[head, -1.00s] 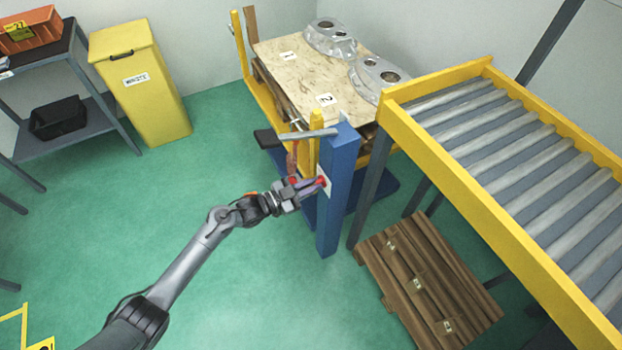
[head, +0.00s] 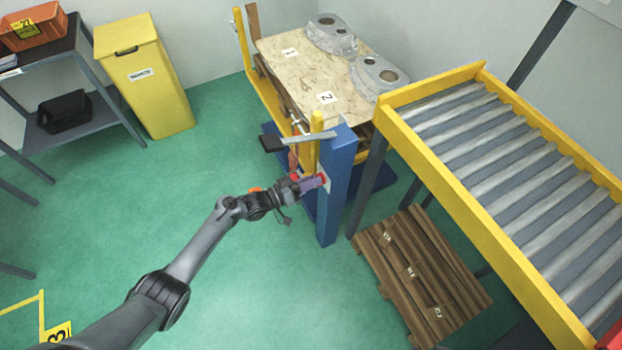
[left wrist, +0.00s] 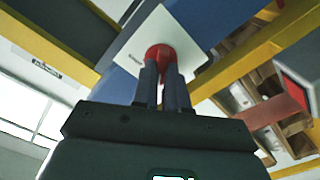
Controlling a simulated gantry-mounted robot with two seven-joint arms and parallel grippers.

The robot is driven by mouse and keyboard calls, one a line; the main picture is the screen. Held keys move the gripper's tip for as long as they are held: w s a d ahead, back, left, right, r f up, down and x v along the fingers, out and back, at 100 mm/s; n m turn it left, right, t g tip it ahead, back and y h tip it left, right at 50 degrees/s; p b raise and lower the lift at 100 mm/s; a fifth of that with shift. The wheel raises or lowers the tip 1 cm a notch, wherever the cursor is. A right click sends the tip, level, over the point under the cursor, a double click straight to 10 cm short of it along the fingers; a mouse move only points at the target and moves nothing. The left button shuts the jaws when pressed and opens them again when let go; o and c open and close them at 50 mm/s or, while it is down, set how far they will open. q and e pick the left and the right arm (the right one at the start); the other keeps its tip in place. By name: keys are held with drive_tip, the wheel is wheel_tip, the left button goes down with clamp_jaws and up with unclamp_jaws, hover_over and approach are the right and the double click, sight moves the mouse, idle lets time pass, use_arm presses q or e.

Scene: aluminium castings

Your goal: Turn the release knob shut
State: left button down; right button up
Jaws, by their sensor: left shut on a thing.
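The release knob (left wrist: 160,53) is red and sits on a white plate (left wrist: 185,38) fixed to the blue post (head: 337,185). In the head view the knob (head: 323,177) is mostly hidden behind my left gripper (head: 314,183). In the left wrist view both fingers of my left gripper (left wrist: 162,85) reach the knob and are shut on it, one on each side. My right gripper is in neither view.
A lift table with a wooden board (head: 300,80) bears two aluminium castings (head: 378,74) behind the post. A yellow-framed roller conveyor (head: 480,150) stands to the right, with a wooden pallet (head: 420,275) below. A yellow bin (head: 145,80) stands back left.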

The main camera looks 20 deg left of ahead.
use_arm(q)
drive_tip(key=shift+n+p, duration=0.3)
drive_tip(key=shift+n, duration=0.8)
drive_tip(key=c, duration=1.2)
unclamp_jaws()
drive_tip(key=shift+o, duration=0.2)
drive_tip(key=p+v, duration=0.3)
drive_tip(key=v, duration=0.8)
